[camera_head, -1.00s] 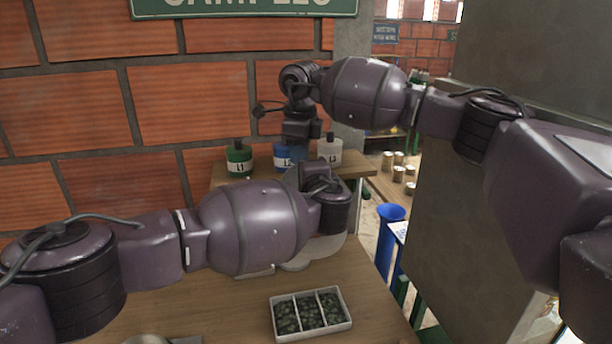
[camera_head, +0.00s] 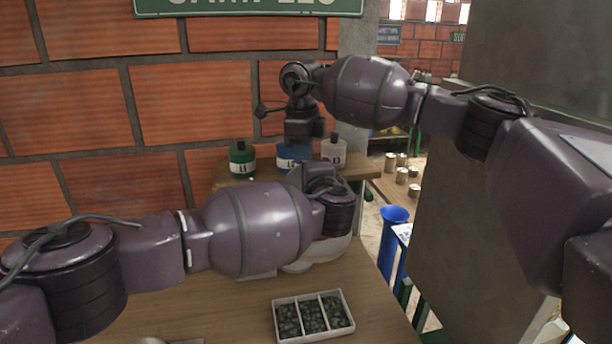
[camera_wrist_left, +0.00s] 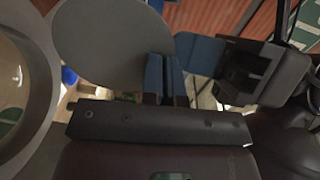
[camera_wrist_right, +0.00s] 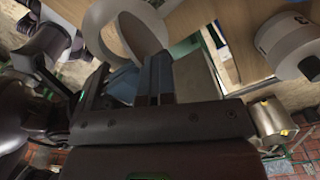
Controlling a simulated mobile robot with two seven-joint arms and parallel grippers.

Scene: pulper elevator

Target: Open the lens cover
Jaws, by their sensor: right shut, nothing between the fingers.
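The lens cover looks like a flat grey disc (camera_wrist_left: 112,42) in the left wrist view, swung beside a pale ring (camera_wrist_left: 42,90). The ring, with an open middle, also shows in the right wrist view (camera_wrist_right: 105,40). My left gripper (camera_wrist_left: 164,75) has its blue fingers close together at the disc's edge. Whether they pinch part of it is unclear. My right gripper (camera_wrist_right: 152,72) is shut and empty, close to the ring and the left gripper.
A white tray (camera_head: 342,332) with three compartments of dark pieces sits on the wooden table (camera_head: 235,310). A brick wall (camera_head: 80,100) closes the back left; a grey panel (camera_head: 465,220) stands right.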

